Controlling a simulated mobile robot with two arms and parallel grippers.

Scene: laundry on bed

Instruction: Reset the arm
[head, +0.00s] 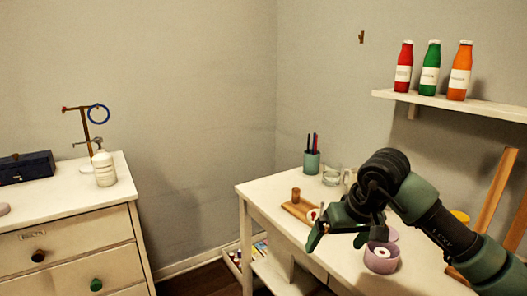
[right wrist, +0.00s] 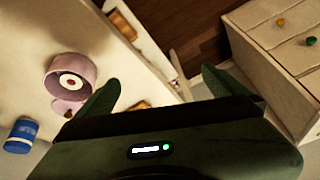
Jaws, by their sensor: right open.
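My right arm reaches in from the lower right in the head view. Its dark green gripper (head: 336,237) is over the left front part of the white table (head: 262,188), with its fingers spread. In the right wrist view the two green fingers of the right gripper (right wrist: 158,93) stand wide apart, with nothing between them. A round mauve container (head: 381,258) with a white and red thing inside sits on the table near the gripper; it also shows in the right wrist view (right wrist: 58,72). My left gripper is in neither view.
A pen cup (head: 312,163), a glass mug (head: 331,175) and a wooden board (head: 297,209) are on the table. Bottles stand on a wall shelf (head: 425,98). A white dresser (head: 80,230) stands left, with open floor (head: 195,282) between. A blue jar (right wrist: 21,136) shows in the right wrist view.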

